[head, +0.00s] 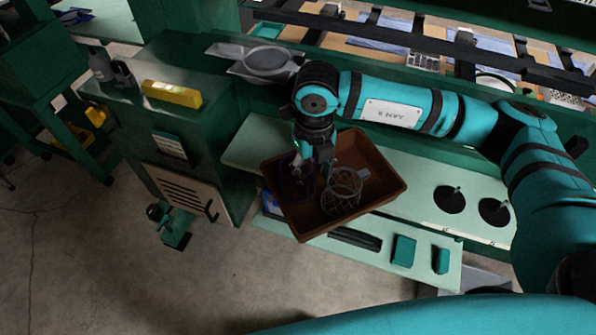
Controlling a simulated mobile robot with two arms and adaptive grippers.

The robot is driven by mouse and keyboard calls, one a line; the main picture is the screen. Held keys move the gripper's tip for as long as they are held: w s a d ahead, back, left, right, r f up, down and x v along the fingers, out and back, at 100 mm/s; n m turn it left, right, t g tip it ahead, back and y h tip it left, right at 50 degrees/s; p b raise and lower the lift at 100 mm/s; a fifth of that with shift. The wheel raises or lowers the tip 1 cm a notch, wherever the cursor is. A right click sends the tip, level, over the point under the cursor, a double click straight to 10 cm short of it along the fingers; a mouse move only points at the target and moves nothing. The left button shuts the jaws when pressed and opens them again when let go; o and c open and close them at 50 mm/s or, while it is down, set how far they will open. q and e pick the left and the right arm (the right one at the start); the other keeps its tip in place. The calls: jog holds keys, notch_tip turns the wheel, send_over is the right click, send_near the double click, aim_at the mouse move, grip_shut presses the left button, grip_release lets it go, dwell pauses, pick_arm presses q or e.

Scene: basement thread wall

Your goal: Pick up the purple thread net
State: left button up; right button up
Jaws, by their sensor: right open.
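The purple thread net (296,182) is a dark purple mesh basket. It stands in the left part of a brown tray (385,161). My right gripper (312,164) points down over the tray, with its fingers at the upper right of the purple net. It is open, and its fingers partly cover the view of the net. I cannot tell whether a finger touches the net's rim. A grey thread net (342,197) with a handle stands in the tray to the right of the purple one. My left gripper is not in view.
The tray lies on a pale green shelf (250,140). Two black discs with pegs (449,199) are to its right. A green cabinet with a yellow level (172,93) stands at left. Small green blocks (404,250) lie on the lower ledge. The floor in front is clear.

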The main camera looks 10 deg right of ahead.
grip_shut()
dwell(0.4)
